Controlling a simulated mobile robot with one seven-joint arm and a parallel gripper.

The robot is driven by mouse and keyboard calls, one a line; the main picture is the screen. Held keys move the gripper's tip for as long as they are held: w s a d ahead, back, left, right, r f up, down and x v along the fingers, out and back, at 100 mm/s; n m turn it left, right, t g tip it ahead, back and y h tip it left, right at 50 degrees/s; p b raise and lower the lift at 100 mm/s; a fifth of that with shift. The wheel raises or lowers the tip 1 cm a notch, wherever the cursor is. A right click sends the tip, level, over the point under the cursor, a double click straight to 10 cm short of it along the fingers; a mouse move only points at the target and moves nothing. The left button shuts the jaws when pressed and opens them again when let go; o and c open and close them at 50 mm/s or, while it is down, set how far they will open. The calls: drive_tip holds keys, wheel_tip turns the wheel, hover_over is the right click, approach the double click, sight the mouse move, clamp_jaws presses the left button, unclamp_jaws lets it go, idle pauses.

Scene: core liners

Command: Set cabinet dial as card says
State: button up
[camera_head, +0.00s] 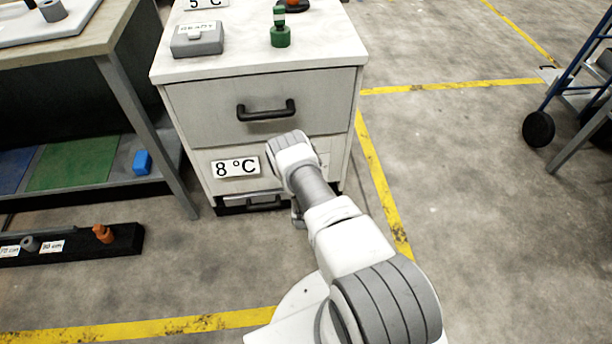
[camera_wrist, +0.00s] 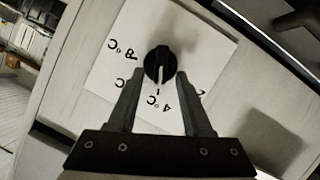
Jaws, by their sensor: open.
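The cabinet (camera_head: 190,105) stands ahead, with a card reading "8 °C" (camera_head: 235,167) on its lower front. Another card reading "5 °C" (camera_head: 205,3) is cut off at the top of the view. In the wrist view, the black dial (camera_wrist: 160,62) sits on a white label plate (camera_wrist: 200,50) with upside-down temperature marks; "8" and "4" are readable. Its white pointer line points down in the picture, towards a tick near the "4 °C" mark. My gripper (camera_wrist: 157,76) is open, with its fingertips on either side of the dial's lower part; contact cannot be told. My arm hides the dial in the head view.
A black drawer handle (camera_head: 266,110) is above my wrist. A grey box (camera_head: 197,38) and a green object (camera_head: 280,37) stand on the cabinet top. A workbench (camera_head: 60,45) is at left, a blue trolley (camera_head: 570,85) at right. The floor between cabinet and trolley is clear.

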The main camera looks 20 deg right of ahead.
clamp_jaws()
drive_tip(key=shift+d, duration=0.1)
idle(0.5)
drive_tip(key=d+m+t+y, duration=0.1)
drive_tip(key=m+y, duration=0.1)
drive_tip(key=m, duration=0.2)
drive_tip(key=f+m+t+y, duration=0.1)
drive_tip(key=m+y, duration=0.2)
drive_tip(key=m, duration=0.2)
drive_tip(key=s+d+m+t+y, duration=0.1)
drive_tip(key=m+t+y, duration=0.1)
drive_tip(key=m, duration=0.3)
drive_tip(key=shift+d+f+y, duration=0.2)
drive_tip(key=shift+d+y, duration=0.15)
drive_tip(key=shift+y, duration=0.15)
idle(0.5)
